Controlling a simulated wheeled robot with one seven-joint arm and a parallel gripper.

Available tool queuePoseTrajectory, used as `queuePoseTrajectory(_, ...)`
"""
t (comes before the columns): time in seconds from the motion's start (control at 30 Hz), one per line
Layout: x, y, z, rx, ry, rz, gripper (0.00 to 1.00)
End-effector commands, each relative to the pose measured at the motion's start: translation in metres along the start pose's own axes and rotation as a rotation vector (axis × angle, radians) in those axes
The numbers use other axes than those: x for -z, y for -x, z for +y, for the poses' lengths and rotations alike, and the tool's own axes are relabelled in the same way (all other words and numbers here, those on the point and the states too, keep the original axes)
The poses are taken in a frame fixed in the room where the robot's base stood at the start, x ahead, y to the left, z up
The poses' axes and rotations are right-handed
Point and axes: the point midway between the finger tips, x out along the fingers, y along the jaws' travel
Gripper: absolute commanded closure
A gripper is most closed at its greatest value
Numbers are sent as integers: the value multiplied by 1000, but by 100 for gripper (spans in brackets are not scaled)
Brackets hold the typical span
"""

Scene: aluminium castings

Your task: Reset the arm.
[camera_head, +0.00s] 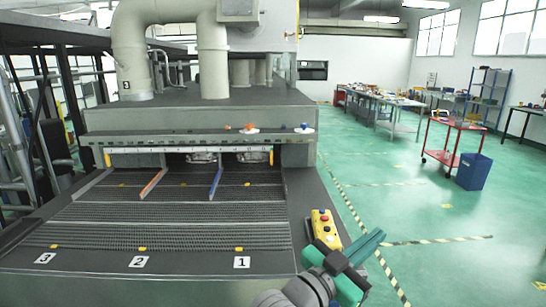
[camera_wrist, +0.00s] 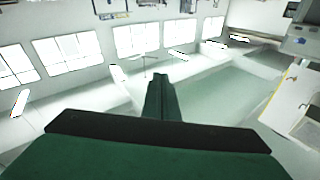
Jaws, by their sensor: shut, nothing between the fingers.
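My gripper (camera_head: 370,243) shows at the bottom middle-right of the head view, beside the machine's front right corner. Its green fingers point up and to the right, pressed together, with nothing between them. In the wrist view the closed fingers (camera_wrist: 161,97) stand in the middle, above the wide dark green body of the gripper. The wrist camera looks out across the hall, which appears tilted, with windows and walls. The arm is bent low near the front of the machine, and most of it is out of view.
A large grey machine (camera_head: 200,118) with a conveyor bed (camera_head: 160,222) marked 1, 2 and 3 fills the left. A yellow button box (camera_head: 325,229) sits on its right edge, close to my gripper. A red cart (camera_head: 454,126) and blue bin (camera_head: 473,171) stand right. Green floor is open between.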

Motion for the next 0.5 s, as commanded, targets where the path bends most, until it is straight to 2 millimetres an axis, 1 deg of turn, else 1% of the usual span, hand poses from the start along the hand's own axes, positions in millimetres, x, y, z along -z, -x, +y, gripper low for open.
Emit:
queuePoseTrajectory(0.27,-38,22,-14,180,183,127,100)
queuePoseTrajectory(0.37,-56,33,-17,249,241,157,100)
queuePoseTrajectory(0.5,-86,53,-18,349,312,183,100)
